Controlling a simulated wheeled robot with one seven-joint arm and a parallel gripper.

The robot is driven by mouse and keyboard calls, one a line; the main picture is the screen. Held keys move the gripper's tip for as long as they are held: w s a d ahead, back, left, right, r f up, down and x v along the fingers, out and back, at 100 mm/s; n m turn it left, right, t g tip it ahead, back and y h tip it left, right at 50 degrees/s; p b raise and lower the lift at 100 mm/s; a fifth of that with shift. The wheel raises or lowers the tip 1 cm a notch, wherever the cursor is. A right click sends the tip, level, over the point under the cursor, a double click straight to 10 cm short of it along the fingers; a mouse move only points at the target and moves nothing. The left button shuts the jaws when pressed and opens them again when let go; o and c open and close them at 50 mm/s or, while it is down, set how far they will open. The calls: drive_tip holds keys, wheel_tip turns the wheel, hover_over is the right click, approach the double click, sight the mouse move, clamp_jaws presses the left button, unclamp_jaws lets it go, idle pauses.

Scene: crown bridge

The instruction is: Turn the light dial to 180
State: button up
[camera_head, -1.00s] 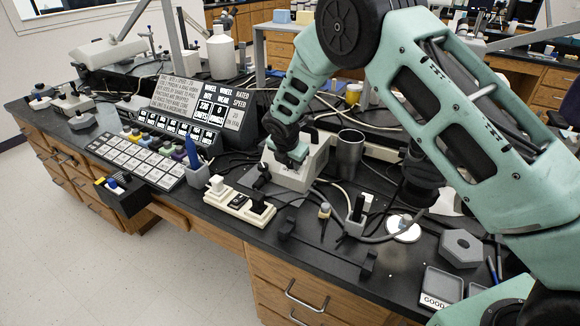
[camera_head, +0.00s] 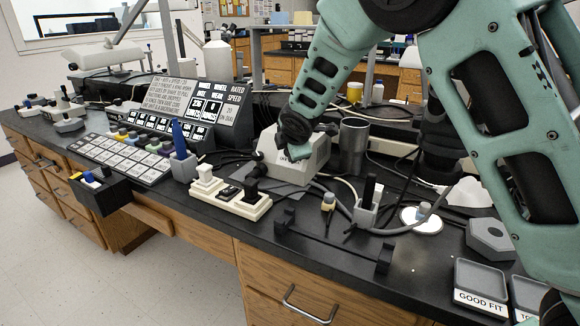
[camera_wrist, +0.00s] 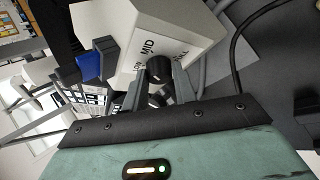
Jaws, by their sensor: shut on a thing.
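A pale box (camera_head: 300,160) stands on the black bench, behind the power strip. In the wrist view the same box (camera_wrist: 188,30) carries a dark round knob (camera_wrist: 157,72), with the labels MID, LOW and FULL printed around it. My gripper (camera_wrist: 158,86) has a finger on either side of this knob and is shut on it. In the head view a dark part of my arm lies over the box, and the knob and fingertips cannot be made out. The fingers partly cover the labels, so the exact dial setting cannot be read.
A white power strip (camera_head: 230,197) with a black plug lies in front of the box. A grey cup (camera_head: 353,146) stands close to its right. A keypad (camera_head: 122,158) and a display panel (camera_head: 203,108) are to the left. Cables run around the box and cup.

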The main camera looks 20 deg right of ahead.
drive_tip(key=shift+f+m+b, duration=0.2)
drive_tip(key=shift+m+b, duration=0.2)
drive_tip(key=shift+b, duration=0.7)
drive_tip(key=shift+s+r+t, duration=0.1)
drive_tip(key=shift+r+t, duration=0.05)
drive_tip(key=shift+t, duration=0.15)
drive_tip(key=o, duration=1)
drive_tip(key=v, duration=1.7)
drive_tip(key=shift+s+r+b, duration=0.1)
drive_tip(key=shift+s+b, duration=0.05)
drive_tip(key=shift+b, duration=0.25)
drive_tip(key=shift+a, duration=0.1)
